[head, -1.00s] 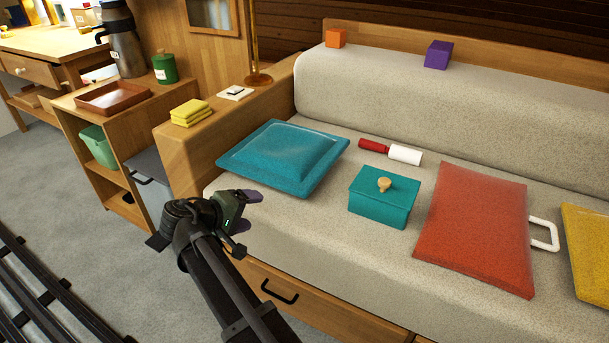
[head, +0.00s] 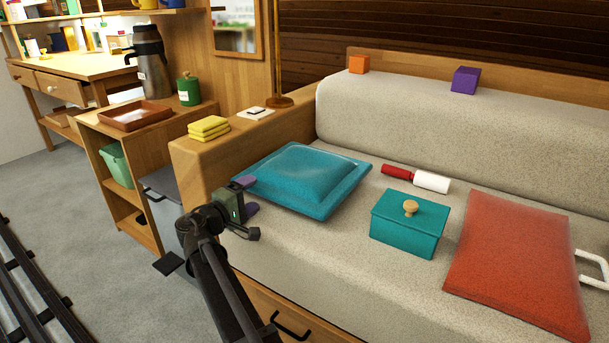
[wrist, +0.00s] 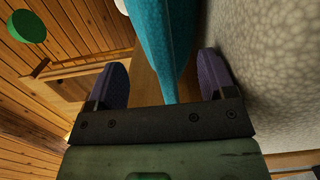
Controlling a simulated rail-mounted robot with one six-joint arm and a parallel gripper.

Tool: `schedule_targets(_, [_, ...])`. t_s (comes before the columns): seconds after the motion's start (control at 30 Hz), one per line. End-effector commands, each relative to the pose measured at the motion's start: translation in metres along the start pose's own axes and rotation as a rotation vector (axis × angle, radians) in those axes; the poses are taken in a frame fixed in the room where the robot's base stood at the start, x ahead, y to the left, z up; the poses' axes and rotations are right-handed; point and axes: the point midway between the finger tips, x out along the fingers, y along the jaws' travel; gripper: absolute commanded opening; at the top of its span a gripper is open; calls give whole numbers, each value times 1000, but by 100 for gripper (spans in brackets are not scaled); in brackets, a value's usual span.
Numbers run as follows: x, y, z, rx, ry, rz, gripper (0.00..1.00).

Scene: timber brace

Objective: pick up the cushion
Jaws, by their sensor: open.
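The teal cushion (head: 308,172) lies on the left end of the sofa seat, with a raised middle and a flat border. My gripper (head: 247,196) is at its near left edge, fingers spread and pointing towards it. In the wrist view, the cushion's edge (wrist: 166,38) reaches into the gap between the two purple fingers of my open gripper (wrist: 165,75). Space shows on both sides of the edge, and I cannot see either finger touching it.
A teal lidded box (head: 408,225), a red-and-white roller (head: 415,178) and a red cushion (head: 520,262) lie on the sofa seat to the right. The wooden armrest (head: 190,152) with yellow cloths (head: 209,127) stands at left. Bare seat lies in front of the cushion.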

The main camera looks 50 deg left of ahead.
Motion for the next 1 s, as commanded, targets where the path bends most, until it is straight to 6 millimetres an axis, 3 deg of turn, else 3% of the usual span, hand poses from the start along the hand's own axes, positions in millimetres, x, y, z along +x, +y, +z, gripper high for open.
schedule_targets(0.17, [12,0,-1,0,-1,0,76])
schedule_targets(0.37, [48,-1,-2,0,-1,-1,76])
schedule_targets(0.57, [52,-1,-1,0,0,-1,76])
schedule_targets(0.6, [52,-1,-1,0,0,-1,75])
schedule_targets(0.83, [52,-1,-1,0,0,-1,40])
schedule_targets(1.0, [51,0,-1,0,0,0,38])
